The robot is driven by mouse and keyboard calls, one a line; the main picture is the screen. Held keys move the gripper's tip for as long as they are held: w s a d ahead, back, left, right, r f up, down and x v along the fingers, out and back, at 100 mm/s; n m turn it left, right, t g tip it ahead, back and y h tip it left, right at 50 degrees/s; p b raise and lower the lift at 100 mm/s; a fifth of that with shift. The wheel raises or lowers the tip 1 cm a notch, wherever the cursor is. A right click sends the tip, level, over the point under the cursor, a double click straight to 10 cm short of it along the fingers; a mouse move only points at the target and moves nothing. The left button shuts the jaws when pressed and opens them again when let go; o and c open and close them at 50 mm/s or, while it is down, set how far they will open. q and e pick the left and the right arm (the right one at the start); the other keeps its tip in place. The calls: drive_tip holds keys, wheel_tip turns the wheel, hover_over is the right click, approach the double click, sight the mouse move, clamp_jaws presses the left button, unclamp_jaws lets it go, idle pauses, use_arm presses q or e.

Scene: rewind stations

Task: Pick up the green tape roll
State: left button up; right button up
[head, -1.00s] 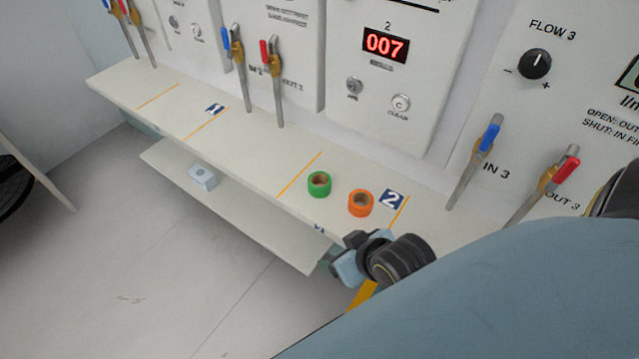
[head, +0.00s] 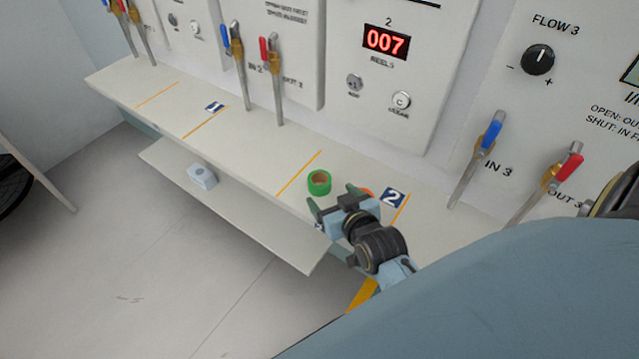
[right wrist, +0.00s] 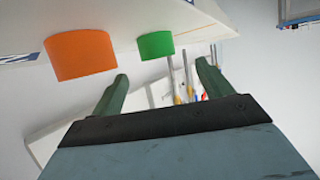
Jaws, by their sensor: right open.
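The green tape roll (head: 320,190) stands flat on the upper shelf, left of the orange tape roll (head: 366,192). My right gripper (head: 332,196) is open, its two fingers pointing toward the green roll from the front right, with nothing between them. It partly hides the orange roll in the head view. In the right wrist view, the green roll (right wrist: 156,45) shows beyond and between the open fingertips (right wrist: 162,69), apart from them. The orange roll (right wrist: 80,54) is left of the left finger there. My left gripper is not in view.
The upper shelf (head: 245,158) has orange lines and a blue "2" label (head: 393,198). Valves with blue and red handles stand along the panel behind. A lower shelf (head: 240,222) holds a small pale block (head: 202,177).

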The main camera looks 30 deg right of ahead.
sight(320, 178)
drive_tip(key=x, duration=0.6)
drive_tip(key=shift+w+d+r+b, duration=0.25)
drive_tip(key=shift+w+d+b, duration=0.1)
drive_tip(key=shift+w, duration=0.05)
drive_tip(key=c, duration=1.1)
